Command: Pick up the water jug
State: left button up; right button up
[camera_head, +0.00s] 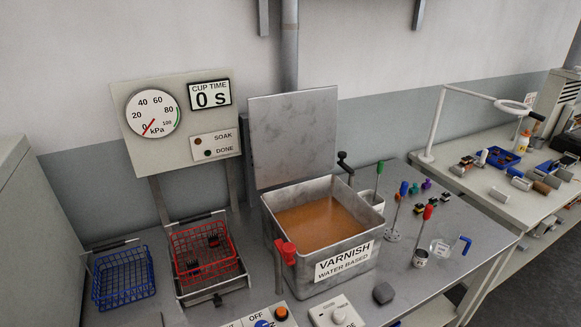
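A small clear container with a blue handle, which looks like the water jug (441,249), stands on the right part of the metal bench. Its blue handle (465,244) sticks out to the right. The jug is see-through, and I cannot tell how much is in it. Neither of my grippers is in view.
A varnish tank (343,262) with a raised lid stands left of the jug. A metal cup with a red-handled tool (421,257) is close on the jug's left. A holder with tall tools (394,235) stands behind that. A red basket (204,254) and blue basket (123,276) are at left.

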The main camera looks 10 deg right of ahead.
aim_at(445, 235)
jog(key=z, duration=1.25)
